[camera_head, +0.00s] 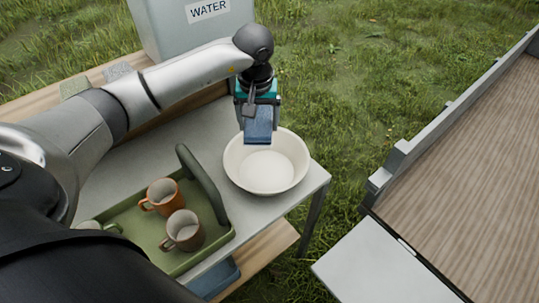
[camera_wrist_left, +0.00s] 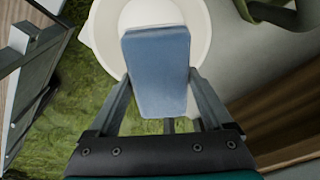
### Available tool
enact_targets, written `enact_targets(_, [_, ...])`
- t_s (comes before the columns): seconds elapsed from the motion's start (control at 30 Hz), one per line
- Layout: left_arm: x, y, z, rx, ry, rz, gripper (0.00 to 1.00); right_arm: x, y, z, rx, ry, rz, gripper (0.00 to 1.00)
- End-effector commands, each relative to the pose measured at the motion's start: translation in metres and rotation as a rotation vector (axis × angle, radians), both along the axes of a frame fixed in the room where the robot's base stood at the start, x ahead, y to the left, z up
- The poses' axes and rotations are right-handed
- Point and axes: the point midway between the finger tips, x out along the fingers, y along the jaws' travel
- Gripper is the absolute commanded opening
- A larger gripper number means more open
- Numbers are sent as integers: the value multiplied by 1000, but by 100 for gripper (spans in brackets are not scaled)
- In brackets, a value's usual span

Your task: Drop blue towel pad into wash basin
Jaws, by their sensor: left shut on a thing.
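The blue towel pad (camera_head: 257,126) is held in my left gripper (camera_head: 258,112), which is shut on it. The pad hangs at the back left rim of the white wash basin (camera_head: 295,150), overlapping the basin's edge in the head view. In the left wrist view the pad (camera_wrist_left: 157,72) sits between the two fingers (camera_wrist_left: 158,95), with the basin (camera_wrist_left: 104,30) beyond it. How high the pad is above the basin is hard to tell. The basin looks empty. My right gripper is not in view.
The basin stands on a grey table (camera_head: 140,172) near its right corner. A green tray (camera_head: 215,238) with an orange mug (camera_head: 161,194) and a brown-grey mug (camera_head: 184,230) is left of it. A water container (camera_head: 165,35) stands behind. A wooden-bedded trailer (camera_head: 480,165) is at right, across grass.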

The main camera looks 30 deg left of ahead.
Motion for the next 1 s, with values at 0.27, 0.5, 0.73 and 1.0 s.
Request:
enact_targets(0.27, [0, 0, -23, -1, 2, 0, 40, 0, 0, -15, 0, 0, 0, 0])
enact_targets(0.5, [0, -1, -51, -2, 1, 1, 40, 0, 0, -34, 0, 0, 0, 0])
enact_targets(0.73, [0, 0, -60, 0, 1, -1, 40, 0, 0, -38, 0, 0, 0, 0])
enact_targets(1.0, [0, 0, -59, 0, 0, -1, 94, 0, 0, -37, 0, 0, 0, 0])
